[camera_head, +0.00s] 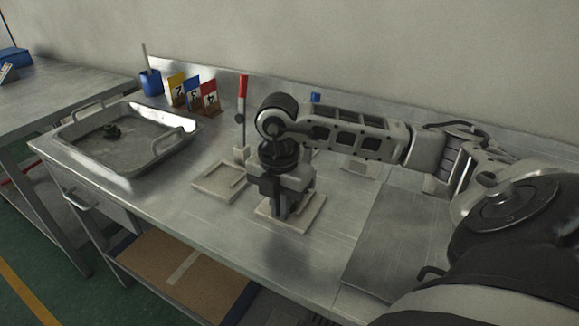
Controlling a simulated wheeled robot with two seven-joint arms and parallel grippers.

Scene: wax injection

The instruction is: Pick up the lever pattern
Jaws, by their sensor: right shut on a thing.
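My right gripper (281,211) points straight down over a pale square plate (310,213) on the metal bench. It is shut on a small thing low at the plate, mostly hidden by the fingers. I cannot make out its shape, or whether it is the lever pattern or still touches the plate. My left gripper is not in view.
A pale plate with a raised edge (222,182) and a red-handled lever (242,100) stand left of my right gripper. Numbered cards (193,95) and a blue cup (151,82) stand at the back. A flat grey plate (385,245) lies right. The bench front is clear.

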